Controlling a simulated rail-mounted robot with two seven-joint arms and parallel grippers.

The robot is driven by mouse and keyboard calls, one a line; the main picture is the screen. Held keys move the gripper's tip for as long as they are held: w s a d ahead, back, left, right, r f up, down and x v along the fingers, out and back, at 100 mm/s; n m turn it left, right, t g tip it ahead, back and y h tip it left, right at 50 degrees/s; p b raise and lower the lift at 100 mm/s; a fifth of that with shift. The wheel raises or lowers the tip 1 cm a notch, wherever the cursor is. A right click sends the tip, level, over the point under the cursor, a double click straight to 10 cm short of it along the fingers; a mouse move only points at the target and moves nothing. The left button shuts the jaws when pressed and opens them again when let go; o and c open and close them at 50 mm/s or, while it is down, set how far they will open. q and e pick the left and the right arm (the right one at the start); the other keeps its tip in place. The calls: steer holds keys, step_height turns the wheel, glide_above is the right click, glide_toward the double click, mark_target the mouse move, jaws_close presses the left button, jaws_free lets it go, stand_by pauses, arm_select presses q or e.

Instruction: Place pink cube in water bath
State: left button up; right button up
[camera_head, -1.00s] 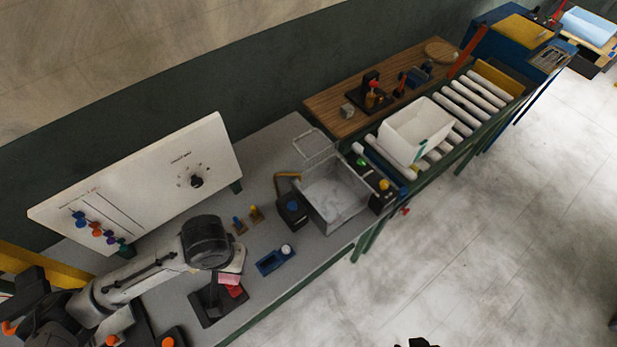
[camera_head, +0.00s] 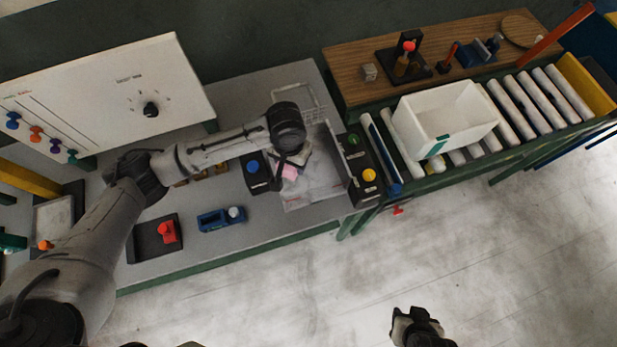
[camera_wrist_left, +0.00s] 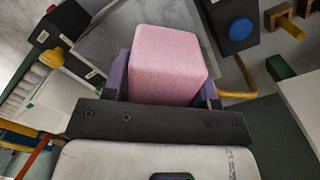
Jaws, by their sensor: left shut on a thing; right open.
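The pink cube (camera_head: 289,172) is held in my left gripper (camera_head: 291,165), over the left part of the water bath (camera_head: 328,188), a clear-walled open tank on the grey bench. In the left wrist view the pink cube (camera_wrist_left: 168,62) sits between the two fingers, with part of the bath (camera_wrist_left: 105,38) behind it. I cannot tell how high the cube is above the bath floor. A wire basket or lid frame (camera_head: 300,98) stands at the bath's back edge. My right gripper (camera_head: 418,322) is open and empty above the floor at the bottom.
A black box with a blue button (camera_head: 254,172) stands left of the bath; a control box with green and yellow buttons (camera_head: 363,168) stands right. A white bin (camera_head: 440,120) rests on the rollers.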

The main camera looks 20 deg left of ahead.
arm_select(q)
steer(key=w+d+f+b, duration=0.1)
steer(key=w+f+b, duration=0.7)
steer(key=w+f, duration=0.15)
glide_above(308, 168)
step_height(308, 168, down, 7)
steer(key=shift+s+r, duration=0.1)
steer(key=shift+r, duration=0.1)
steer(key=shift+f+b, duration=0.45)
steer(key=shift+f, duration=1.55)
arm_select(e)
step_height(308, 168, down, 11)
steer(key=shift+a, duration=0.2)
arm_select(q)
steer(key=shift+f, duration=0.1)
arm_select(e)
steer(key=shift+s, duration=0.1)
arm_select(q)
steer(key=o, duration=0.9)
arm_select(e)
steer(key=shift+d+f, duration=0.1)
arm_select(q)
step_height(308, 168, up, 12)
steer(key=p, duration=0.1)
arm_select(e)
steer(key=shift+r, duration=0.6)
